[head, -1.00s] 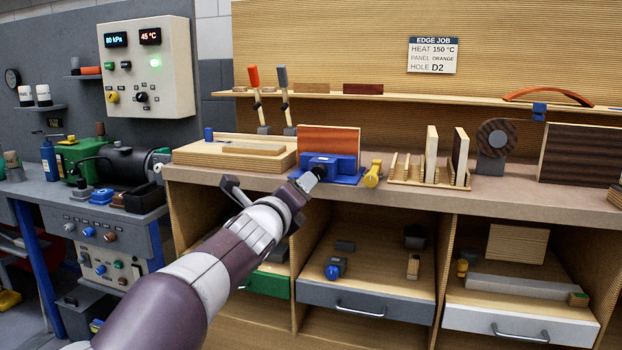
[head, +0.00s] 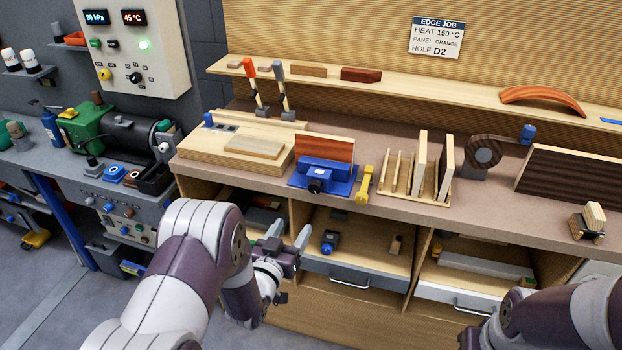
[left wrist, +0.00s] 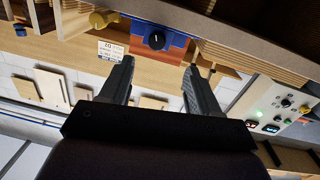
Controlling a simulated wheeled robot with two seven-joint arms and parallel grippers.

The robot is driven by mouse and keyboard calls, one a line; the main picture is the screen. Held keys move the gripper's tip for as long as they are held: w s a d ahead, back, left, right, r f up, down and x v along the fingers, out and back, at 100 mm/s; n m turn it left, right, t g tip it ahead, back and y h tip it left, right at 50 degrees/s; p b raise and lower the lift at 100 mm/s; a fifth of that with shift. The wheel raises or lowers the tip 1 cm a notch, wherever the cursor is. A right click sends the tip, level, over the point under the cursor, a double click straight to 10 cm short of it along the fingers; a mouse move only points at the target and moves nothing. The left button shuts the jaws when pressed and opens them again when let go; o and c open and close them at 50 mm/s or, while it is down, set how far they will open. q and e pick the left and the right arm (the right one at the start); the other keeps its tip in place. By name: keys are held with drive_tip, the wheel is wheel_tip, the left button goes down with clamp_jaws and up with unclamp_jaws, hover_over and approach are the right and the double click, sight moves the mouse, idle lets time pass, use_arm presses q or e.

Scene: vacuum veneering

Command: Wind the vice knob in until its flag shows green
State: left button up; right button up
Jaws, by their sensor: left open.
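The blue vice (head: 325,172) stands on the bench with an orange-faced panel (head: 325,148) upright in it. Its black knob (head: 315,186) faces me at the front. I cannot make out a flag or its colour. My left gripper (head: 290,236) is open and empty, in front of the bench, below and left of the knob and apart from it. In the left wrist view, which is upside down, the knob (left wrist: 156,40) and vice (left wrist: 178,46) show ahead between the two open fingers (left wrist: 157,78). My right arm enters at lower right; its hand is mostly cut off.
A yellow tool (head: 365,184) stands just right of the vice, then a wooden rack (head: 410,192) with upright boards. A stepped wooden board (head: 205,150) lies to the left. Open cubbies and drawers (head: 355,277) are under the bench edge.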

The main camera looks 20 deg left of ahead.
sight(314, 189)
use_arm(q)
drive_tip(key=shift+n, duration=0.6)
drive_tip(key=w, duration=0.4)
drive_tip(key=w+d, duration=0.1)
drive_tip(key=w, duration=0.7)
drive_tip(key=shift+w+d+r, duration=0.2)
drive_tip(key=shift+d+r, duration=0.05)
drive_tip(key=shift+r, duration=0.15)
drive_tip(key=c, duration=1)
drive_tip(key=shift+f+m+b, duration=0.15)
drive_tip(key=shift+m+b, duration=0.4)
drive_tip(key=shift+m, duration=0.65)
drive_tip(key=shift+c, duration=0.2)
drive_tip(key=shift+m+b, duration=0.35)
drive_tip(key=shift+m, duration=0.75)
drive_tip(key=shift+r, duration=0.25)
